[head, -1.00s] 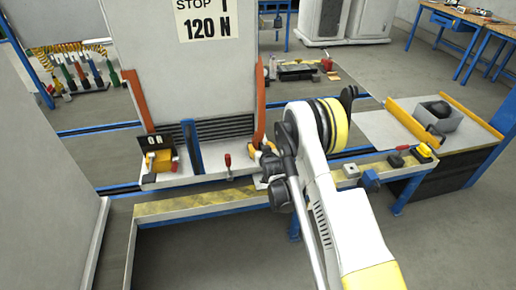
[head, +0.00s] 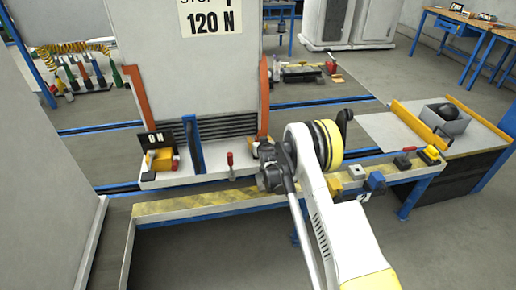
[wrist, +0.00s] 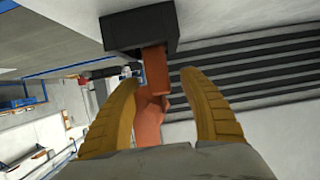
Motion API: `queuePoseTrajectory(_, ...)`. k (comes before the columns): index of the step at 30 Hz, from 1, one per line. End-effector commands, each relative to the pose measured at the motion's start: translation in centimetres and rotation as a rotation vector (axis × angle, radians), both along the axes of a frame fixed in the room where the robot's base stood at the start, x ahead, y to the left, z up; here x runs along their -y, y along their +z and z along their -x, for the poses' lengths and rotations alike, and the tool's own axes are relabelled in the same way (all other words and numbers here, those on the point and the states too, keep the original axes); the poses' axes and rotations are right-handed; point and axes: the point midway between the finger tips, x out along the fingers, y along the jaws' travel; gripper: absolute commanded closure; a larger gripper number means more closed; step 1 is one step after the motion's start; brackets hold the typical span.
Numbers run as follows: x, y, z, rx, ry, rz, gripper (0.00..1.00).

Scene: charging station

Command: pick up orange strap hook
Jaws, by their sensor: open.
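The orange strap hook (head: 264,98) hangs along the right edge of the upright grey panel in the head view. In the wrist view the orange piece (wrist: 154,72) comes out of a black block and runs down between my fingers. My gripper (wrist: 160,80) is open, with one yellow finger on each side of it. I cannot tell whether either finger touches it. In the head view my gripper (head: 257,152) is at the strap's lower end, small and partly hidden by my wrist.
A second orange strap (head: 138,95) hangs at the panel's left edge. The white ledge (head: 212,170) below holds a black ON sign (head: 158,140), a yellow block and a red-handled clamp (head: 230,160). Dark slats (wrist: 245,80) lie right of my fingers. A yellow-striped bench (head: 200,203) stands in front.

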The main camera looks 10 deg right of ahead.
Motion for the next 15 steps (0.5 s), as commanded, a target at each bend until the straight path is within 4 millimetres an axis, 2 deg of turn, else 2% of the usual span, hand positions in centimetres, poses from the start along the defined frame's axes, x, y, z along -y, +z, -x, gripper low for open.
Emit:
queuePoseTrajectory(1, 0.00, 0.04, 0.01, 0.000, 0.000, 0.000, 0.50)
queuePoseTrajectory(2, 0.00, 0.04, 0.02, 0.000, 0.000, 0.000, 0.54)
queuePoseTrajectory(6, 0.00, 0.03, 0.03, 0.000, 0.000, 0.000, 0.97)
queuePoseTrajectory(7, 0.01, 0.02, 0.03, 0.000, 0.000, 0.000, 1.00)
queuePoseTrajectory(15, 0.00, 0.02, 0.03, 0.000, 0.000, 0.000, 1.00)
